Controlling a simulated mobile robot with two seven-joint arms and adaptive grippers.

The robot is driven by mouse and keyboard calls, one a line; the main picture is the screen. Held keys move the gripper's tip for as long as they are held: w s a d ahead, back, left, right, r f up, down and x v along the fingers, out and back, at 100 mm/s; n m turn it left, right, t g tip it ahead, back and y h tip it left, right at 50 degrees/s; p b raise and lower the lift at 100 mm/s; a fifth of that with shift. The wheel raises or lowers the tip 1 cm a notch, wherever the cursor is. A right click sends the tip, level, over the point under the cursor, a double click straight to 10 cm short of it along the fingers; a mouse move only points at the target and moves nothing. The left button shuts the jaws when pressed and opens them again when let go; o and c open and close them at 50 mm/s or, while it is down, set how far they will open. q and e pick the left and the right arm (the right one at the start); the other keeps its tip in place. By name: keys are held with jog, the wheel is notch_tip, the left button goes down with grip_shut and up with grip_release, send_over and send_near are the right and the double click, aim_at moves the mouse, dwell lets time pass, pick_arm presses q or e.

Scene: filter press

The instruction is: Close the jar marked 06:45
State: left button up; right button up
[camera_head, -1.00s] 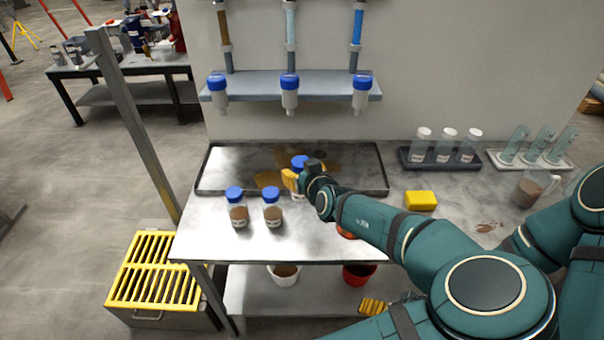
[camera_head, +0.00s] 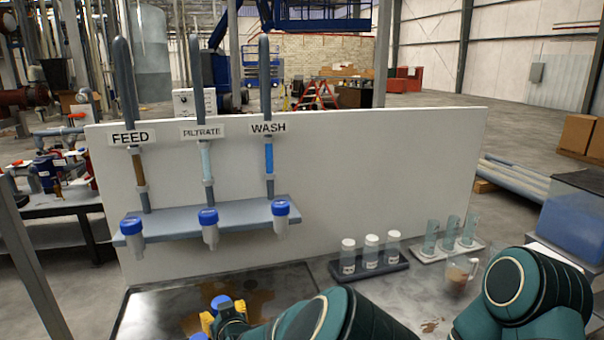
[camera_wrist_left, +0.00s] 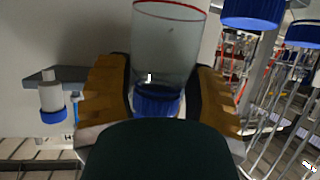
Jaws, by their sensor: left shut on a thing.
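My left gripper (camera_head: 212,322) has yellow fingers and is at the bottom of the head view, over the stained metal tray (camera_head: 140,325). A blue cap (camera_head: 221,302) shows right at its fingertips. In the left wrist view the fingers stand on both sides of a clear jar (camera_wrist_left: 168,45) with a blue cap (camera_wrist_left: 157,101), and the gripper is shut on it. I cannot read a time on this jar. Another blue cap (camera_head: 198,337) is just visible at the bottom edge; its jar is cut off.
To the right are a dark rack (camera_head: 372,268) of white-capped vials, a rack of glass cylinders (camera_head: 450,240) and a beaker (camera_head: 459,274) with brown liquid.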

pick_arm(q)
jog(key=r+m+h, duration=0.1)
jog(key=r+m+t+h, duration=0.1)
jog(key=m+h, duration=0.1)
jog(key=shift+w+b, duration=0.35)
jog(key=shift+w+d+r+m+t+h, duration=0.15)
jog(key=shift+r+m+h, duration=0.5)
jog(key=shift+r+h, duration=0.35)
jog(key=shift+s+d+r+m+t+h, duration=0.15)
jog(key=shift+r+m+h, duration=0.55)
jog(key=shift+r, duration=0.5)
jog(key=shift+w, duration=0.1)
jog(key=shift+d+f+m+h, duration=0.25)
jog(key=shift+f+h, duration=0.1)
jog(key=shift+h, duration=0.05)
jog(key=s+d+f+m+g+h, duration=0.2)
jog(key=d+f+m+h, duration=0.1)
jog(key=d+m, duration=0.1)
jog(key=s+d+f+m+g+h, duration=0.2)
jog(key=d+f+m+g+h, duration=0.1)
jog(key=d, duration=0.3)
jog(key=s+d+f+m+g+h, duration=0.2)
jog(key=d+f+m+h, duration=0.2)
jog(key=d+m+h, duration=0.1)
jog(key=shift+s+d+f, duration=0.2)
jog(key=shift+s+d, duration=0.1)
jog(key=shift+d, duration=0.15)
